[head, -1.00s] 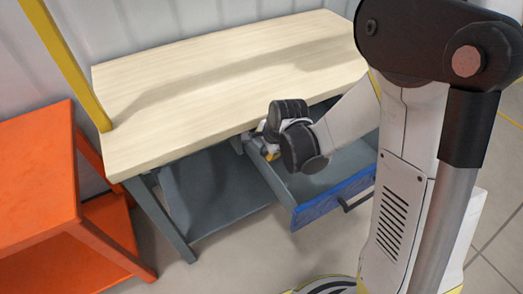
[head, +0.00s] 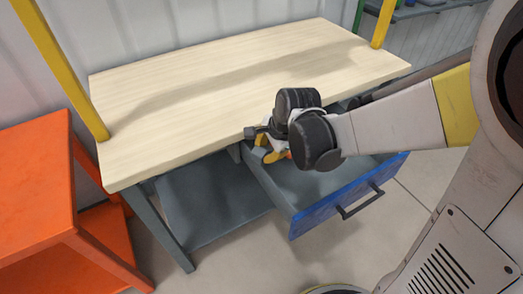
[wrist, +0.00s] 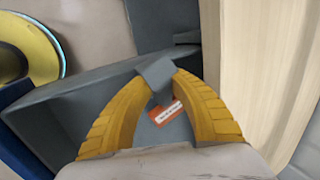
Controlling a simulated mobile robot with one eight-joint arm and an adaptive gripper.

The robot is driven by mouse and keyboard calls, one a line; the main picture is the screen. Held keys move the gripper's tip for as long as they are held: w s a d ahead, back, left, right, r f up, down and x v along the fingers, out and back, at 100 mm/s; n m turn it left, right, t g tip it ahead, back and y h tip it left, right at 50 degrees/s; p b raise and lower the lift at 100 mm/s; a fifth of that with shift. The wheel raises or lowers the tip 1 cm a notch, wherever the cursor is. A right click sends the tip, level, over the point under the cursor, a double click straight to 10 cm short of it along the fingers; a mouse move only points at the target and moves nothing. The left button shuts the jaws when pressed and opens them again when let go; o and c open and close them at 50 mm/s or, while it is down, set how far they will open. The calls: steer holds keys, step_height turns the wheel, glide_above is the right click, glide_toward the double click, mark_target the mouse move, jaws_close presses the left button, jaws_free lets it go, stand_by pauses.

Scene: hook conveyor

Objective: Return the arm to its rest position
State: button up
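My gripper (head: 261,140) hangs by the front edge of the wooden tabletop (head: 230,80), over the left back part of the pulled-out drawer (head: 290,215). In the wrist view the two yellow fingers of my gripper (wrist: 162,82) curve in towards each other. An orange label with pale print (wrist: 165,113) shows between the fingers, below the grey piece. The arm reaches in from the right, bent at the wrist.
The blue-fronted drawer (head: 345,198) stands open under the bench, its handle facing forward. An orange shelf unit (head: 35,190) stands at the left. Yellow posts (head: 62,70) rise at the bench's ends. The tabletop is bare. A corrugated wall (head: 200,25) is behind.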

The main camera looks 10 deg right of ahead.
steer(key=shift+r, duration=0.25)
